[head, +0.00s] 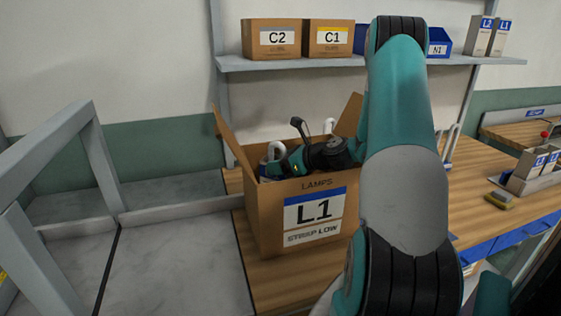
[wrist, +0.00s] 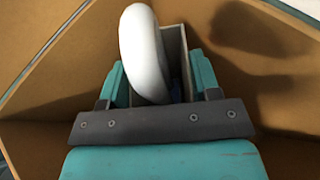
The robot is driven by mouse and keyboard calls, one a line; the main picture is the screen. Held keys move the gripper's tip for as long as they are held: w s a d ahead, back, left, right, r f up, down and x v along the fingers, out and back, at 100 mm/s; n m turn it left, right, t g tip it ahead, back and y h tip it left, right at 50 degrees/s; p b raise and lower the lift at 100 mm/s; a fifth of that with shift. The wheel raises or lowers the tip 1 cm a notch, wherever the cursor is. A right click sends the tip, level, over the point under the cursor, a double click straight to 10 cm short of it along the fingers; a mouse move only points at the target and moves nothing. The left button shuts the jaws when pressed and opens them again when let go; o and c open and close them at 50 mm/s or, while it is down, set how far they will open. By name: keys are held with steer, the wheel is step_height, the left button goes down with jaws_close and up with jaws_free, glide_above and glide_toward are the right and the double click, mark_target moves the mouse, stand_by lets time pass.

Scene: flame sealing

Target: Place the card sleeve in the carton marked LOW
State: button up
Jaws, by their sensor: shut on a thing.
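The open carton (head: 262,218) stands on the wooden bench in the head view, with a label reading L1, LAMPS and STRAP LOW. My gripper (wrist: 160,78) is inside the carton's mouth, pointing down. In the wrist view its teal fingers are shut on the card sleeve (wrist: 175,48), a pale, narrow open-ended box. A thick white curved lamp (wrist: 141,50) projects from or lies against the sleeve; I cannot tell which. The sleeve's lower end is hidden.
Carton walls (wrist: 45,105) and raised flaps (head: 230,135) surround my gripper closely. Cartons C2 (head: 272,52) and C1 (head: 341,49) stand on the shelf above. My arm hides the bench's middle.

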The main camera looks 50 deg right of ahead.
steer(key=shift+f, duration=0.15)
steer(key=o, duration=1.1)
steer(key=v, duration=0.4)
steer(key=r+b+v, duration=0.1)
steer(key=v, duration=0.3)
steer(key=shift+w, duration=0.2)
